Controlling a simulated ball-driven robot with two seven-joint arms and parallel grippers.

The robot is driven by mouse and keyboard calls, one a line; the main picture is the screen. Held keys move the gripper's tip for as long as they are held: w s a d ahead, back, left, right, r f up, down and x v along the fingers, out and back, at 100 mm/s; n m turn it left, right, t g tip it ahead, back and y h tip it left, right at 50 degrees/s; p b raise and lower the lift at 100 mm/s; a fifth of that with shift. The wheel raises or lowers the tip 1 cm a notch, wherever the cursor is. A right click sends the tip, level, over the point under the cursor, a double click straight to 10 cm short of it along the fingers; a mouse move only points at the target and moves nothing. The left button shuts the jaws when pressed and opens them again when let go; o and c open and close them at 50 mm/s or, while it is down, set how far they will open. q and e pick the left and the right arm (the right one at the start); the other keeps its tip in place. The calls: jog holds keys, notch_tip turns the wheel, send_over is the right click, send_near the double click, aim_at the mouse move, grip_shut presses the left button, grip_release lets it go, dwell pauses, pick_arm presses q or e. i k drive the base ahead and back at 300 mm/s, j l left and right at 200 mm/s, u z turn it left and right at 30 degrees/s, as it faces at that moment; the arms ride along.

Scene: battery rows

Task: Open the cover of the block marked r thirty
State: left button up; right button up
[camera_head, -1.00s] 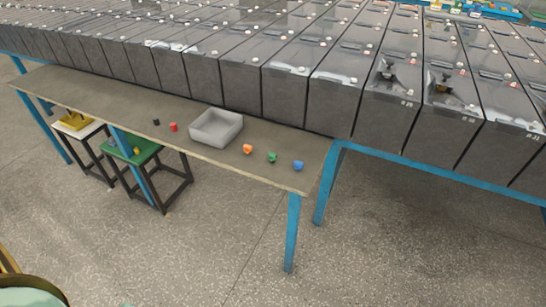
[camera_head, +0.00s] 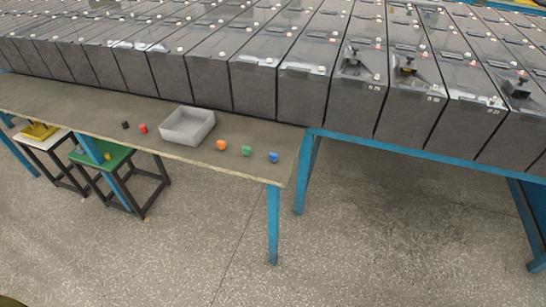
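Dark grey battery blocks with clear covers stand in long rows. The label on one block (camera_head: 415,108) at the right of the front row is small and blurred but looks like R 30. A dark fitting with a yellowish part sits near its front top, and its cover looks shut. The neighbour on its left (camera_head: 352,105) seems to read 29, and the neighbour on its right (camera_head: 466,125) seems to read 31. Neither of my grippers is in view.
A narrow bench (camera_head: 60,99) stands before the left blocks, holding a grey tray (camera_head: 168,133) and several small coloured caps. A white-topped stool and a green-topped stool (camera_head: 118,158) stand below. A blue frame (camera_head: 350,138) carries the right blocks. The speckled floor before it is clear.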

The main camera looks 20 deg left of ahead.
aim_at(410, 63)
jog(key=u, duration=0.45)
jog(key=i+l+u, duration=0.15)
jog(key=l+u, duration=0.55)
jog(key=i+l+u, duration=0.1)
jog(key=l+u, duration=0.2)
jog(key=l, duration=0.3)
